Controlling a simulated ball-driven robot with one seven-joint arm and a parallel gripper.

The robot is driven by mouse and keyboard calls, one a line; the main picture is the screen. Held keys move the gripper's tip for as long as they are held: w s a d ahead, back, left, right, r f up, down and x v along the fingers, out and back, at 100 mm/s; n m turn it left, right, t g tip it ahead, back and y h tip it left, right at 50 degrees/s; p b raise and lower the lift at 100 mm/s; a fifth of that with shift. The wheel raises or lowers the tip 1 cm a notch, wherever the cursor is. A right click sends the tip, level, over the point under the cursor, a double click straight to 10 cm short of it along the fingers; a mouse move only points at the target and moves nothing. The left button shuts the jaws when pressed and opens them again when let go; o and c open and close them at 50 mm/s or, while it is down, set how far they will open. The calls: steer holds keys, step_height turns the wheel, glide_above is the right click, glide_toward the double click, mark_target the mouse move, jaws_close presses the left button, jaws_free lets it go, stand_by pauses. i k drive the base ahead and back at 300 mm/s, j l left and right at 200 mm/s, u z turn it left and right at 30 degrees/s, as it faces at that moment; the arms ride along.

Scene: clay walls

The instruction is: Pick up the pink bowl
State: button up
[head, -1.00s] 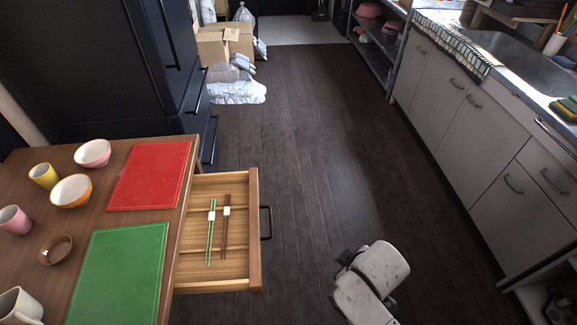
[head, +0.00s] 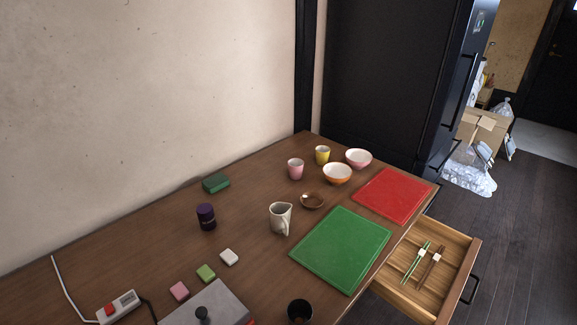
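The pink bowl (head: 358,158) stands upright at the far end of the wooden table, white inside and pink outside. It is just behind an orange bowl (head: 337,174) and beside a yellow cup (head: 322,155). The red board (head: 394,196) lies to its right and slightly nearer. The bowl looks empty. My gripper is not in view in the current head view, so its state does not show.
A green board (head: 341,248), pink cup (head: 295,169), brown dish (head: 312,200) and white pitcher (head: 281,217) stand nearer. An open drawer (head: 440,262) with chopsticks juts from the table's right side. A dark fridge (head: 390,85) stands behind.

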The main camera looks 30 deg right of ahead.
mark_target(358, 157)
steer(key=i+l+u, duration=0.15)
steer(key=l+u, duration=0.2)
steer(key=l, duration=0.4)
steer(key=l+u, duration=0.4)
steer(key=l, duration=0.3)
steer(key=l+u, duration=0.35)
steer(key=l, duration=0.4)
